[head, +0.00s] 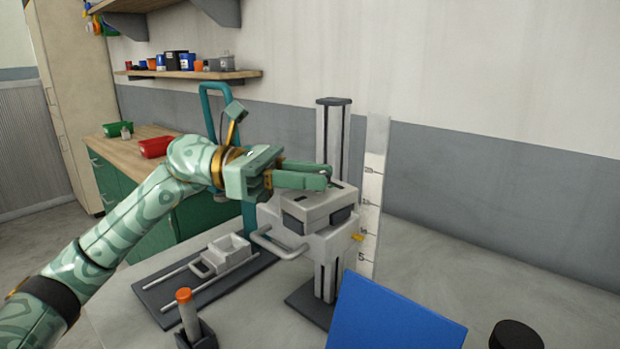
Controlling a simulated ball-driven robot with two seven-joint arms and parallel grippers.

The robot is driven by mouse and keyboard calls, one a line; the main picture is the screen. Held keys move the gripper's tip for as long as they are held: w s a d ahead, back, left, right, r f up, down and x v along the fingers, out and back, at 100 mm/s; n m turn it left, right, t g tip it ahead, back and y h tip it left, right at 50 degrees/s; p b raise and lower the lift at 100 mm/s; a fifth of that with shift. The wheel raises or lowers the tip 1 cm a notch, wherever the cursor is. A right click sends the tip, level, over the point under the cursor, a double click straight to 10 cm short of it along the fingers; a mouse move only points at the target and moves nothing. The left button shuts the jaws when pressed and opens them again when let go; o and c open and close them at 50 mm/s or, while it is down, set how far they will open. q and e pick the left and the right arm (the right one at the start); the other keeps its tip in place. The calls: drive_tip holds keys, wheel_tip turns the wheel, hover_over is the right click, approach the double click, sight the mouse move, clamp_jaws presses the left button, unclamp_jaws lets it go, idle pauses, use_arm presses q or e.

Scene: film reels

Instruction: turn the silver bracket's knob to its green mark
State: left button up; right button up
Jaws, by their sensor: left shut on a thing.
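The silver bracket (308,220) is a light grey block on an upright grey column (332,145) with a dark base, and a grey handle (280,243) sticks out at its left. My left gripper (322,178) reaches in from the left, its green fingers level over the top of the bracket. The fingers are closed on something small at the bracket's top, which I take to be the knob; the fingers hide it. I cannot make out the green mark. My right gripper is not in view.
A numbered white scale (369,215) stands right of the column, with a yellow pointer (357,238) beside it. A white carriage (222,254) sits on rails at left. An orange-capped cylinder (187,315), a blue panel (390,318) and a black round object (516,334) are in front.

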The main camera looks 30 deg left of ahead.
use_arm(q)
drive_tip(key=o, duration=1)
drive_tip(key=shift+a, duration=0.1)
drive_tip(key=v, duration=1.6)
